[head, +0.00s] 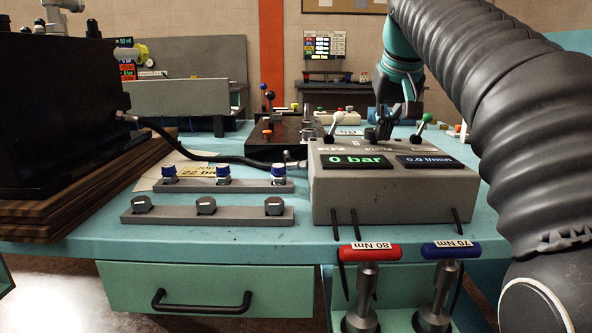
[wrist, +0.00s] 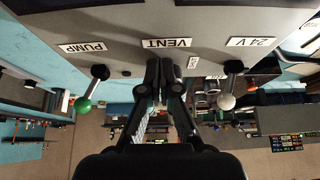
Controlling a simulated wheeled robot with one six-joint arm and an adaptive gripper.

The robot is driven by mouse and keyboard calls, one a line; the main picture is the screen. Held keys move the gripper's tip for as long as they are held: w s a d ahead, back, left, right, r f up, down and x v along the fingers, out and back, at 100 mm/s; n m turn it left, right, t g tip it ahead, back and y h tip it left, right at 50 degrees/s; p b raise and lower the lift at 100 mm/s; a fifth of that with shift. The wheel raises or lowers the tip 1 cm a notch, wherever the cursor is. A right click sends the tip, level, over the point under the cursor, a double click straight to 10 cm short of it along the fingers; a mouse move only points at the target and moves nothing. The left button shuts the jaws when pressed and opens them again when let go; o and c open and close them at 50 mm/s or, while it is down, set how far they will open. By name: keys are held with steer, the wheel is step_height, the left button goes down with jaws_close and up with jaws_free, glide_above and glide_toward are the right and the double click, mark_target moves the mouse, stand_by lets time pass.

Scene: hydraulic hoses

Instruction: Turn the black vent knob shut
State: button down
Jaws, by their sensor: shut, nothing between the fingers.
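The grey test box (head: 395,195) stands on the bench with its displays reading 0 bar and 0.0 l/min. The black vent knob cannot be clearly told apart from my dark fingers in either view. In the wrist view the upside-down VENT label (wrist: 167,43) shows on the box (wrist: 215,18) just beyond my fingertips. My gripper (wrist: 159,68) is shut and empty, its tips at the box edge in front of that label. In the head view my gripper (head: 381,128) points down at the back of the box top, between two levers.
A green-ball lever (wrist: 92,90) stands at the PUMP label and a white-ball lever (wrist: 230,88) at the 24 V label, either side of my fingers. A black hose (head: 215,155) runs to the box's left.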

steer(key=shift+w+d, duration=0.1)
steer(key=shift+d, duration=0.2)
stand_by(0.6)
steer(key=shift+s+d, duration=0.1)
steer(key=shift+s, duration=0.3)
steer(key=shift+r, duration=3)
steer(key=shift+w+a+f+b, duration=0.1)
steer(key=shift+a+f+b, duration=0.05)
steer(key=shift+a+f, duration=0.45)
steer(key=shift+w+a+f+b, duration=0.15)
steer(key=shift+a+f, duration=0.25)
steer(key=shift+f, duration=0.45)
steer(key=shift+s+a+f+b, duration=0.1)
steer(key=shift+a+f+b, duration=0.1)
steer(key=shift+a+f, duration=0.4)
steer(key=shift+f+b, duration=0.7)
steer(key=shift+f, duration=0.3)
steer(key=shift+w+d, duration=0.15)
steer(key=shift+w, duration=0.05)
